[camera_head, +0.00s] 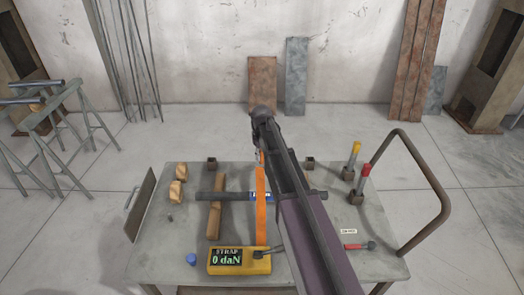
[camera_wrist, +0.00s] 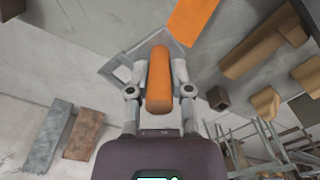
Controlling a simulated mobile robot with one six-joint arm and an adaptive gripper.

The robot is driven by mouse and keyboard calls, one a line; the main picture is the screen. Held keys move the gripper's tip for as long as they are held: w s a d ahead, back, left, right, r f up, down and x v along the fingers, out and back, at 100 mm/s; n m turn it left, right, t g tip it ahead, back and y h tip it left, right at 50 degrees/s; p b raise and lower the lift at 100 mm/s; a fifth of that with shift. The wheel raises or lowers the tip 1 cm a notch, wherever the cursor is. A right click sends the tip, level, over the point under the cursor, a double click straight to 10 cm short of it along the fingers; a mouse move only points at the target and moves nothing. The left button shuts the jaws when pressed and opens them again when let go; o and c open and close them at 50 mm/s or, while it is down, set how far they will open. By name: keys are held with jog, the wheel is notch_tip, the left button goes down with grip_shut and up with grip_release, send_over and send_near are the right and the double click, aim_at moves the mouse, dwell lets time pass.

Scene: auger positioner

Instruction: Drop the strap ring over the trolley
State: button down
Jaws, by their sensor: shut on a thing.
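My gripper (camera_wrist: 159,66) shows in the wrist view with its two grey fingers closed on an upright-looking orange cylindrical grip (camera_wrist: 159,85). A grey angular frame (camera_wrist: 112,70) shows behind the fingers; I cannot tell whether it is the strap ring. In the head view my arm hides most of the gripper near the table's far edge. An orange strap (camera_head: 260,205) runs from the yellow STRAP box (camera_head: 240,261), reading 0 daN, toward the arm's end. It also shows in the wrist view (camera_wrist: 195,20). A grey table (camera_head: 170,240) with a bent brown handle (camera_head: 430,178) may be the trolley.
A dark bar (camera_head: 225,195) crosses a wooden beam (camera_head: 214,221) on the table. Wooden blocks (camera_head: 176,190), dark sockets and red and yellow handled tools (camera_head: 366,170) stand around them. Trestles (camera_head: 62,125) stand left. Open floor lies between table and wall.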

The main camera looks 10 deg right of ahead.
jog(key=n, duration=0.1)
jog(key=w+n, duration=0.1)
jog(key=n, duration=0.1)
jog(key=w+n, duration=0.1)
jog(key=shift+r, duration=0.35)
jog(key=shift+s+f, duration=0.1)
jog(key=shift+f, duration=0.1)
jog(key=shift+f+b, duration=2.65)
jog(key=shift+f, duration=0.1)
jog(key=shift+f+b, duration=2.55)
jog(key=shift+b, duration=0.05)
dwell(0.6)
jog(key=shift+c, duration=2.2)
grip_release()
jog(key=shift+r, duration=0.25)
